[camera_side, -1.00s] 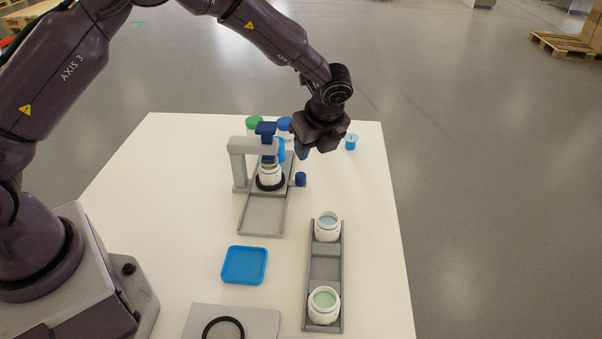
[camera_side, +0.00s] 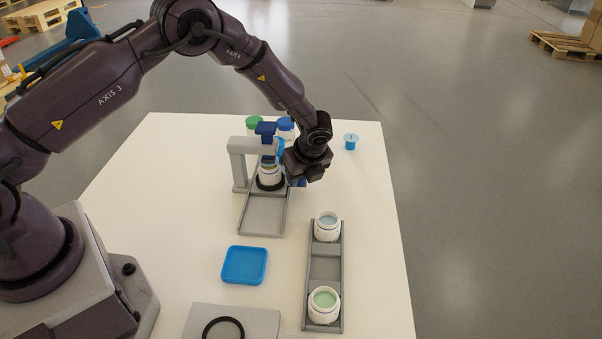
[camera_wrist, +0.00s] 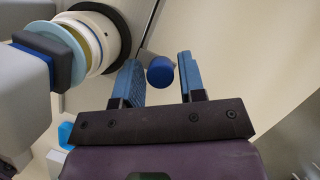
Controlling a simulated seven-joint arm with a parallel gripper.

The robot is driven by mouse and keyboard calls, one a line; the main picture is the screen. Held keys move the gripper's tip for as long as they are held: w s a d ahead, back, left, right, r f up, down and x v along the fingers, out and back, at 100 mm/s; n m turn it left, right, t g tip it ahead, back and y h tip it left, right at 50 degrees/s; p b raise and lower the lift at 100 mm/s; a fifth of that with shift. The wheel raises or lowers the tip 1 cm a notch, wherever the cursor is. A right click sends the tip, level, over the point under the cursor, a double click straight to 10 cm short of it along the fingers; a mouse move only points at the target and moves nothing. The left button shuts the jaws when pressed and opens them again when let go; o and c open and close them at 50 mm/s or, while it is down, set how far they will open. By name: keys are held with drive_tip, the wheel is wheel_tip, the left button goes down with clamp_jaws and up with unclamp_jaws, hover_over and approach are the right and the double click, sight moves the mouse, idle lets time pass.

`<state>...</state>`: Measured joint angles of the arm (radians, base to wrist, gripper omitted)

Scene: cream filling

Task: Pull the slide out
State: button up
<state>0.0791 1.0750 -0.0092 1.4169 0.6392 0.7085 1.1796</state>
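The slide (camera_side: 263,214) is a grey tray running forward from under the grey filling stand (camera_side: 238,160). A white jar in a black ring (camera_side: 268,180) sits on the slide under the blue nozzle; the jar also shows at upper left in the wrist view (camera_wrist: 105,38). The slide's blue knob (camera_wrist: 160,71) is in the wrist view, on a thin dark rod. My gripper (camera_wrist: 162,75) is open, with one blue finger on each side of the knob and gaps visible. In the side view my gripper (camera_side: 299,180) covers the knob.
A blue tray (camera_side: 245,265) lies in front of the slide. A grey rack (camera_side: 325,270) with two white jars stands at right. Green and blue lidded jars (camera_side: 285,127) stand behind, and a small blue piece (camera_side: 351,141) at back right. A grey plate with a black ring (camera_side: 224,328) is in front.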

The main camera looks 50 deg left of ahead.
clamp_jaws()
drive_tip(key=s+d, duration=0.6)
drive_tip(key=d, duration=0.1)
drive_tip(key=shift+s, duration=0.4)
unclamp_jaws()
drive_tip(key=shift+o, duration=0.5)
drive_tip(key=shift+a, duration=0.1)
drive_tip(key=shift+r, duration=0.15)
drive_tip(key=w+v, duration=0.1)
drive_tip(key=v, duration=1.1)
drive_tip(key=shift+s+r, duration=0.4)
drive_tip(key=shift+s, duration=0.15)
